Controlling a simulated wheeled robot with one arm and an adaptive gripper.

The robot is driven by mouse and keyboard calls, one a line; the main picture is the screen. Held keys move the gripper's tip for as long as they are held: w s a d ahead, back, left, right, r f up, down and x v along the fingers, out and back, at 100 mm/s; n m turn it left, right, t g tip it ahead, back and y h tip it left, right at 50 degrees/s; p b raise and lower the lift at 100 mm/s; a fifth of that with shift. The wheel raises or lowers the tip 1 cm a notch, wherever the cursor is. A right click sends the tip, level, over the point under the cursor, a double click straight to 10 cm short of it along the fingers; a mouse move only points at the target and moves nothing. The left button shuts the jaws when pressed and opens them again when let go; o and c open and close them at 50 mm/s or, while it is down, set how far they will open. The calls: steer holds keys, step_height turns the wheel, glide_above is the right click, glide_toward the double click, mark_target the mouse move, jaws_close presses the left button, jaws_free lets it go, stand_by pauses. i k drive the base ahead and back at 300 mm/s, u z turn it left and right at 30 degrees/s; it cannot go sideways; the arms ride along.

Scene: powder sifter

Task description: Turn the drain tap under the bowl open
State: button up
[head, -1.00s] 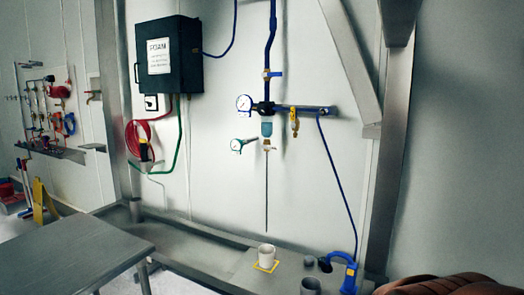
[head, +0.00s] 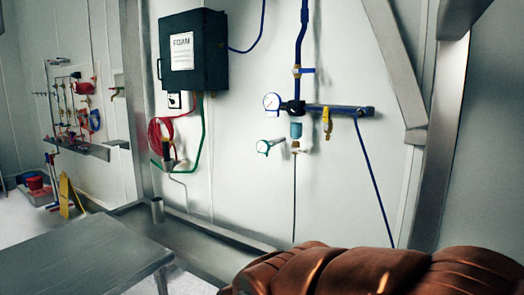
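The bowl (head: 296,131) is a small translucent blue cup under a dark fitting on the blue pipe of the white wall. The drain tap (head: 296,149) is a small pale fitting directly under the bowl, with a thin dark line hanging below it. It is too small to tell how its handle is turned. My gripper cannot be made out. A brown ribbed part of my arm fills the lower right and stands apart from the tap in the picture.
A round gauge (head: 271,102) and a teal-rimmed gauge (head: 264,147) sit left of the bowl. A yellow valve (head: 327,122) hangs to its right. A black FOAM box (head: 192,52) is on the wall. A metal table (head: 95,255) stands at lower left.

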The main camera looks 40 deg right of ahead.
mark_target(303, 151)
steer(key=z, duration=0.05)
steer(key=i, duration=0.85)
steer(key=z, duration=0.35)
